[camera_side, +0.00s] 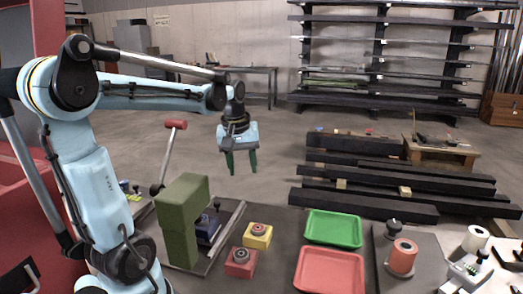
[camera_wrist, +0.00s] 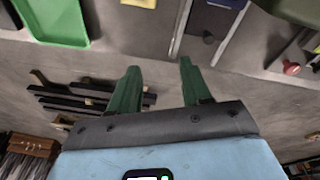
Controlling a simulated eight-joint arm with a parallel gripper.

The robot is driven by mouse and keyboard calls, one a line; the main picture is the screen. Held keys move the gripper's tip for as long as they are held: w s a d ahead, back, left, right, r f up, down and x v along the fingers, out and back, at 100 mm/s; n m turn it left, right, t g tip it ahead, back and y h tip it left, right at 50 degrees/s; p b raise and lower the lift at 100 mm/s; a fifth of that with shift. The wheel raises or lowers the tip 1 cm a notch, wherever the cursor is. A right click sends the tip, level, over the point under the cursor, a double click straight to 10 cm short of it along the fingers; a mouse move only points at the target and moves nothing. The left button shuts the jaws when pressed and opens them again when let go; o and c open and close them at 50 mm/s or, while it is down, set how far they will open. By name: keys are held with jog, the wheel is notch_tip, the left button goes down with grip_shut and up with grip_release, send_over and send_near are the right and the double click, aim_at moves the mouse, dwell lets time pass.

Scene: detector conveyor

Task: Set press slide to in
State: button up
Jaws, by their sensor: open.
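The olive-green press (camera_side: 186,200) stands on the bench left of centre; its corner also shows at the upper right in the wrist view (camera_wrist: 297,8). A blue block (camera_side: 207,232), which looks like the press slide, sits beside the press column, partly hidden by it. My gripper (camera_side: 241,168) is open and empty, in the air above and behind the press, apart from everything. Its green fingers show in the wrist view (camera_wrist: 159,66).
A lever with a red handle (camera_side: 176,125) rises behind the press. Yellow (camera_side: 257,235) and red (camera_side: 240,262) blocks with round tops stand right of the slide. Green (camera_side: 334,229) and red (camera_side: 329,271) trays lie further right. A red spool (camera_side: 402,257) stands beyond.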

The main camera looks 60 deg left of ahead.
aim_at(217, 202)
jog(key=s+a+n+g+h, duration=0.1)
jog(key=s+a+n+g, duration=0.1)
jog(key=s+a+n, duration=0.45)
jog(key=f, duration=0.4)
jog(key=w+f, duration=0.1)
jog(key=f, duration=0.3)
jog(key=a+f, duration=0.1)
jog(key=f, duration=0.4)
jog(key=shift+w, duration=0.2)
grip_shut()
